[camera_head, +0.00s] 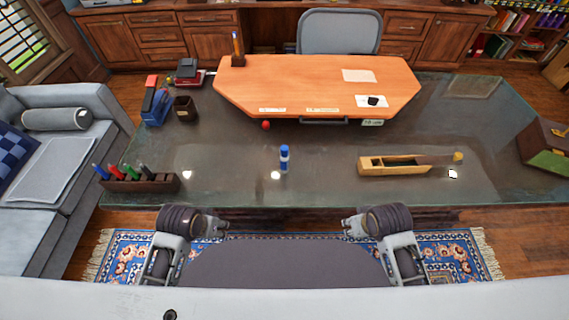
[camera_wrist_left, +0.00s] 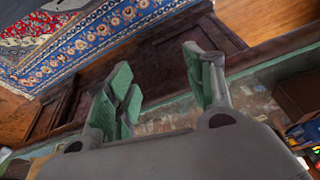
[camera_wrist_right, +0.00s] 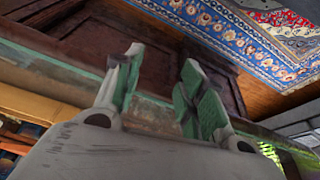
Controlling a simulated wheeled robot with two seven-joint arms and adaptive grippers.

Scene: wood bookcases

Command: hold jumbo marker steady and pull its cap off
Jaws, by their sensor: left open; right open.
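The jumbo marker (camera_head: 284,159) stands upright on the glass desk top near its middle. It is blue with a pale band below its top part. My left gripper (camera_head: 222,222) is in front of the desk's near edge, to the left of the marker and apart from it. My right gripper (camera_head: 346,223) is in front of the same edge, to the right of the marker. In the left wrist view, the left gripper's fingers (camera_wrist_left: 165,88) are spread and empty. In the right wrist view, the right gripper's fingers (camera_wrist_right: 155,88) are spread and empty.
A wooden rack (camera_head: 150,184) with several coloured markers stands on the desk's left. A wooden box (camera_head: 385,166) lies to the right. A red ball (camera_head: 266,125) sits behind the marker, near the raised wooden board (camera_head: 320,85). The glass around the marker is clear.

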